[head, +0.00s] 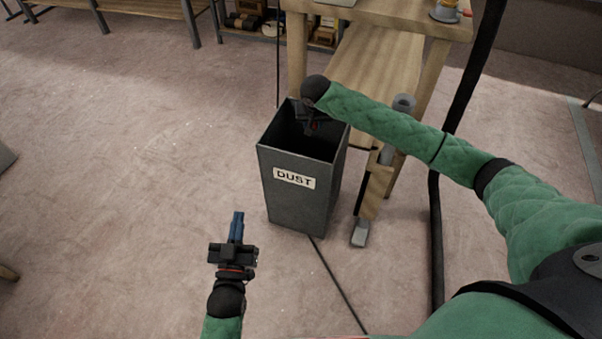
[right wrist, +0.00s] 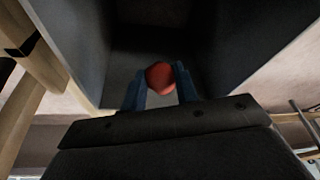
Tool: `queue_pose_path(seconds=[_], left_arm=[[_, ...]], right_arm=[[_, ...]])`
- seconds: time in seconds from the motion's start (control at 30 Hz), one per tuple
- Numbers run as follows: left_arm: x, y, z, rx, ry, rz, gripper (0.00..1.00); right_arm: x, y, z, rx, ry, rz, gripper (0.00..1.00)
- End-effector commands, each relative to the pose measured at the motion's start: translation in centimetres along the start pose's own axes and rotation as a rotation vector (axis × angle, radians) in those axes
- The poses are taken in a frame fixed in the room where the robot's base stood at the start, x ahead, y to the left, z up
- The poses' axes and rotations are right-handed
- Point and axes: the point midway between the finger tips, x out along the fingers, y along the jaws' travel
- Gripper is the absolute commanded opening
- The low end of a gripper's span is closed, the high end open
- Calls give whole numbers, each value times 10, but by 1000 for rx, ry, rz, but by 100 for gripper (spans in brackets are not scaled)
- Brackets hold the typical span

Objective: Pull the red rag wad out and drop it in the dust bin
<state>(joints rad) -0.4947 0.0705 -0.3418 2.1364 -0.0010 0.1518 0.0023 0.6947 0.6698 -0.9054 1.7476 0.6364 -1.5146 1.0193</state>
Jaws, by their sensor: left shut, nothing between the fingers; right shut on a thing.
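The red rag wad (right wrist: 160,77) is pinched between the blue fingers of my right gripper (right wrist: 160,88) in the right wrist view. In the head view my right gripper (head: 312,127) points down into the open top of the dust bin, and the wad shows only as a small reddish spot there. The dust bin (head: 290,212) is a tall dark grey box with a white DUST label, standing upright on the floor. In the right wrist view its inner walls (right wrist: 228,50) surround the wad. My left gripper (head: 237,226) is shut and empty, left of the bin and apart from it.
A wooden workbench (head: 375,62) stands right behind the bin, with a leg and a clamp-like part close to the bin's right side. A black hose (head: 436,225) hangs right of it. A thin cable lies on the floor before the bin. The floor at left is clear.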

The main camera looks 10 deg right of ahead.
Motion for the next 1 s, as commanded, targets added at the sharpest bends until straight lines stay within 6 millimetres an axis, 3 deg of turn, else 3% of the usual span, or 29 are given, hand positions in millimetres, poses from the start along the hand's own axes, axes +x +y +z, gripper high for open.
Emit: queue_pose_path(seconds=[0.17,0.5,0.53,0.67,1.0], left_arm=[[5,0,-12,4,38,3,0],[1,2,-9,1,33,2,0],[1,2,-9,1,32,2,0],[1,2,-8,1,31,2,0],[1,2,-8,0,28,2,0]], right_arm=[[1,0,0,0,0,0,3],[1,0,0,0,0,0,3],[1,0,0,0,0,0,32],[1,0,0,0,0,0,55],[-1,0,0,0,0,0,55]])
